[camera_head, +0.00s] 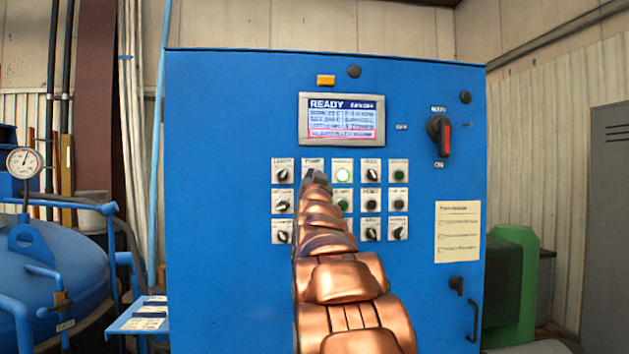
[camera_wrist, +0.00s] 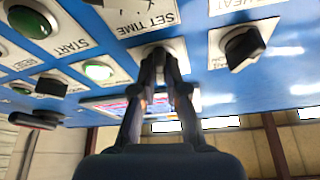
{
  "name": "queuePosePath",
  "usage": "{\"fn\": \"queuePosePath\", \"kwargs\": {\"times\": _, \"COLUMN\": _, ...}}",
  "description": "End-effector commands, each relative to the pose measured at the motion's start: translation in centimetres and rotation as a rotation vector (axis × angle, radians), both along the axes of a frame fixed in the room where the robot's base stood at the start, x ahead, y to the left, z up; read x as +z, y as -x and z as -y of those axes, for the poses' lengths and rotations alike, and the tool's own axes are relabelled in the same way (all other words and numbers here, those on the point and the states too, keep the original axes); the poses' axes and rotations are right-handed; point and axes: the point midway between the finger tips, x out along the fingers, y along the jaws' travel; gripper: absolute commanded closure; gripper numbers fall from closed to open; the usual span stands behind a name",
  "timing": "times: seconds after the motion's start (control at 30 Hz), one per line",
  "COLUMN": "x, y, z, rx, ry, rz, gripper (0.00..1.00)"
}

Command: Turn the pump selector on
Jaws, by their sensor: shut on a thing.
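The control panel (camera_head: 400,275) is a blue cabinet front with rows of knobs and buttons on pale plates. My gripper (camera_head: 315,181) is at the top row, second column from the left, in front of a selector there. In the wrist view my gripper (camera_wrist: 162,72) is shut on a selector knob, with its fingertips against the pale plate (camera_wrist: 178,47). The fingers hide most of that knob, so I cannot tell which way it points.
A black knob (camera_wrist: 244,48) sits close beside my fingers, and a lit green button (camera_wrist: 98,71) is on the other side. A lit screen (camera_head: 341,119) reads READY above the buttons. A red-and-black main switch (camera_head: 439,136) is at the upper right. My arm covers some lower controls.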

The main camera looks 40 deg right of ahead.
Motion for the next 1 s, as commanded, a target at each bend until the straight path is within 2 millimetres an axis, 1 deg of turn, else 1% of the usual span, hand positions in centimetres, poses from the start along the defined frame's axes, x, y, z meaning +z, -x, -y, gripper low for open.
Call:
{"fn": "queuePosePath", "kwargs": {"times": 0.03, "x": 0.48, "y": -0.08, "z": -0.02, "rx": 0.001, "ry": -0.027, "rz": 0.014, "gripper": 1.0}}
{"fn": "queuePosePath", "kwargs": {"times": 0.43, "x": 0.37, "y": -0.07, "z": 0.01, "rx": -0.001, "ry": -0.179, "rz": 0.132, "gripper": 1.0}}
{"fn": "queuePosePath", "kwargs": {"times": 0.67, "x": 0.12, "y": -0.04, "z": 0.03, "rx": -0.002, "ry": -0.217, "rz": 0.161, "gripper": 1.0}}
{"fn": "queuePosePath", "kwargs": {"times": 1.0, "x": 0.02, "y": -0.02, "z": 0.03, "rx": -0.002, "ry": -0.225, "rz": 0.17, "gripper": 1.0}}
